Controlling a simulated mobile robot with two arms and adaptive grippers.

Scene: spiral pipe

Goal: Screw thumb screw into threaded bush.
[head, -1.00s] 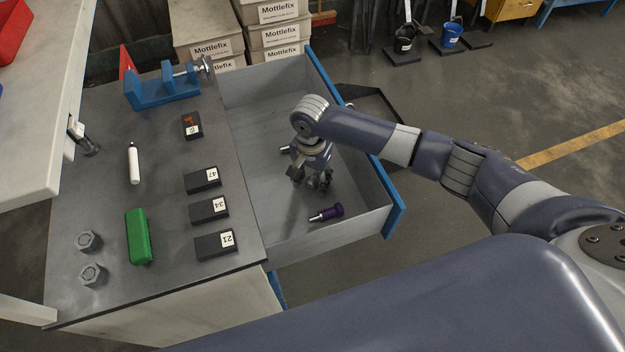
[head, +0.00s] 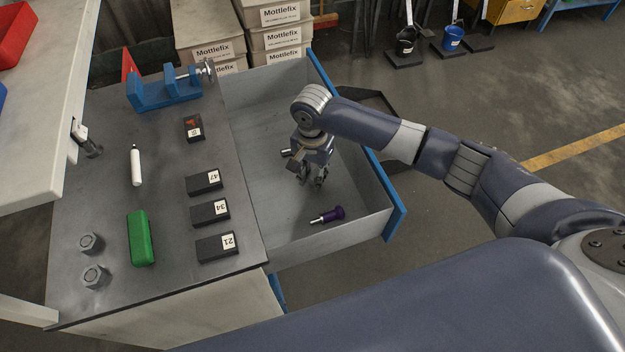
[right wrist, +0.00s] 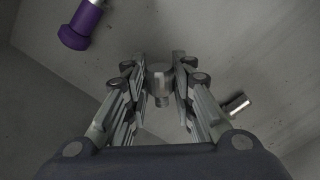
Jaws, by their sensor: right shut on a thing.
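My right gripper (head: 318,180) is low inside the open drawer, pointing down. In the right wrist view, its fingers (right wrist: 160,82) are shut on a small grey metal piece with a round knurled-looking head and a thinner stem, which looks like the thumb screw (right wrist: 160,77). In the head view the gripper hides this piece. I cannot tell whether it touches the drawer floor. I cannot surely pick out the threaded bush; a blue fixture (head: 150,95) with a metal spindle stands at the back of the bench top. My left gripper is not in view.
The drawer (head: 290,228) also holds a purple-handled tool (head: 330,215) and a small metal cylinder (right wrist: 238,104) close to my right fingers. On the bench are black labelled blocks (head: 210,212), a green case (head: 140,238), a white tube (head: 136,166) and grey nuts (head: 91,243).

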